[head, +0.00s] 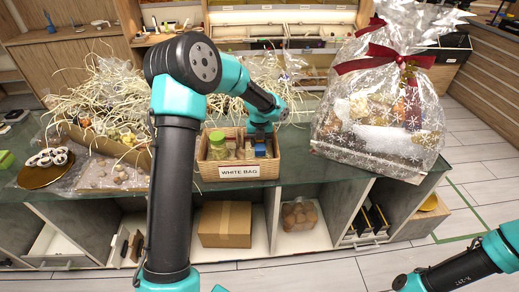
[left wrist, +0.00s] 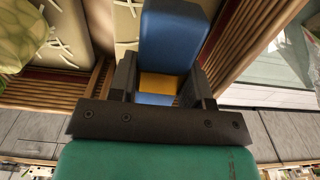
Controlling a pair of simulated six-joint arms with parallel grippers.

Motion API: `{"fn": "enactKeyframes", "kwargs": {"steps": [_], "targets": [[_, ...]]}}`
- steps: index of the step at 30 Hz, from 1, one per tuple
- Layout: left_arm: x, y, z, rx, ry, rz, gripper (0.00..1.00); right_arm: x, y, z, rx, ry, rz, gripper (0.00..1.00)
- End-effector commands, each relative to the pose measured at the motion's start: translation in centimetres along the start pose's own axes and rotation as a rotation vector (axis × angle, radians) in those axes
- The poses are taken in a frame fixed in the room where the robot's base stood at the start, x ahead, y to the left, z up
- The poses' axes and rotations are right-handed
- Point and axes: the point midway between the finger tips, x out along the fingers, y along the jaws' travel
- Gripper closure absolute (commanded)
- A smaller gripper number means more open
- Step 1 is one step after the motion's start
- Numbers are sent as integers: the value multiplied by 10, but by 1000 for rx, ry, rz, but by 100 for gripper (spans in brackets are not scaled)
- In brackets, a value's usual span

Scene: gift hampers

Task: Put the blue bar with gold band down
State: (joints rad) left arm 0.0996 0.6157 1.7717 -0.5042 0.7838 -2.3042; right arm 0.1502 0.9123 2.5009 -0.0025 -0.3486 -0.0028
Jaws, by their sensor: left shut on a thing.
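The blue bar with gold band (left wrist: 172,38) is between the two dark fingers of my left gripper (left wrist: 163,85) in the left wrist view. Its gold band shows between the fingertips. In the head view my left gripper (head: 261,137) points down into the wicker basket labelled "WHITE BAG" (head: 205,170), and a bit of the blue bar (head: 260,150) shows below it. Slatted basket walls (left wrist: 245,40) show beside the bar in the left wrist view. Whether the bar touches the basket floor is hidden. My right gripper is not in view.
A green-topped jar (head: 217,146) and pale patterned items (left wrist: 88,28) are left of the bar in the basket. A wrapped hamper with red bow (head: 372,125) stands right. Straw-filled baskets (head: 100,100) stand left. Dark counter (head: 300,172) is clear between basket and hamper.

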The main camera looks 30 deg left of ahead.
Motion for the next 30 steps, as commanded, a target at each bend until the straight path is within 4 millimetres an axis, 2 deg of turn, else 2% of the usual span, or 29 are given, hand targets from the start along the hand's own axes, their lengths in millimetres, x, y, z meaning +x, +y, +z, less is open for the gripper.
{"fn": "enactKeyframes", "kwargs": {"steps": [10, 19, 30], "targets": [[4, 0, 0, 0, 1, 0, 81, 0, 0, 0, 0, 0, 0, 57], [37, 0, 0, 0, 2, 0, 81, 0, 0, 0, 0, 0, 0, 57], [40, 0, 0, 0, 1, 0, 81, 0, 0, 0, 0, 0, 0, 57]]}}
